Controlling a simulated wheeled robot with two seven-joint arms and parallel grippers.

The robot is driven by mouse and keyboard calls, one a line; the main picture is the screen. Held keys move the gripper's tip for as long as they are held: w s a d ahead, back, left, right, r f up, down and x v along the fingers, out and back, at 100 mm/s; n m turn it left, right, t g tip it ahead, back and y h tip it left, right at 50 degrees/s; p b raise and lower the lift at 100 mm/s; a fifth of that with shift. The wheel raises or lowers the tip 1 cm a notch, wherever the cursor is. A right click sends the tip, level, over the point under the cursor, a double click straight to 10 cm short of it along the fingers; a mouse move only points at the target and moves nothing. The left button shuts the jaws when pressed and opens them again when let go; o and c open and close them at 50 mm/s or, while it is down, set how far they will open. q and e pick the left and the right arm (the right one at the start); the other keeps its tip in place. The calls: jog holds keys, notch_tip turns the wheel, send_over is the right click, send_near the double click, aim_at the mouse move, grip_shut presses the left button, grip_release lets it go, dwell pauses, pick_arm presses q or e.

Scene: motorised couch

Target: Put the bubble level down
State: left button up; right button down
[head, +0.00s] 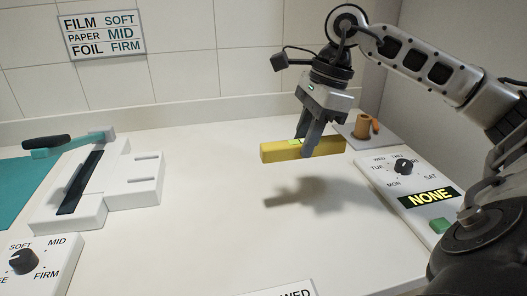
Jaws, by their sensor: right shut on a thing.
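The bubble level (279,151) is a yellow bar with a greenish vial near its middle. It is held roughly level above the white counter (200,240), with its shadow on the surface below and apart from it. My right gripper (306,148) points down and is shut on the bar near its middle, and its fingers hide part of it. My left gripper is not in view.
A white device with a teal-armed lever (70,141) stands at left, near a SOFT/MID/FIRM dial (24,261). At right are a day dial box (403,166) reading NONE, a green button (439,226) and an orange-brown cup-like object (363,126). The middle counter is clear.

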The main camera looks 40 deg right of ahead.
jog(key=w+p, duration=0.2)
jog(key=w, duration=0.1)
send_over(261, 183)
jog(key=s+d, duration=0.1)
notch_tip(261, 183, down, 7)
jog(key=shift+d+f+p, duration=0.1)
jog(key=shift+p, duration=0.2)
jog(key=shift+d+p+x, duration=0.15)
jog(key=shift+d+x, duration=0.1)
jog(key=shift+x, duration=0.7)
jog(key=shift+d+p+x, duration=0.15)
jog(key=shift+d+x, duration=0.05)
jog(key=shift+x, duration=0.75)
jog(key=c, duration=1.2)
grip_release()
jog(key=shift+f, duration=0.1)
jog(key=shift+o, duration=0.2)
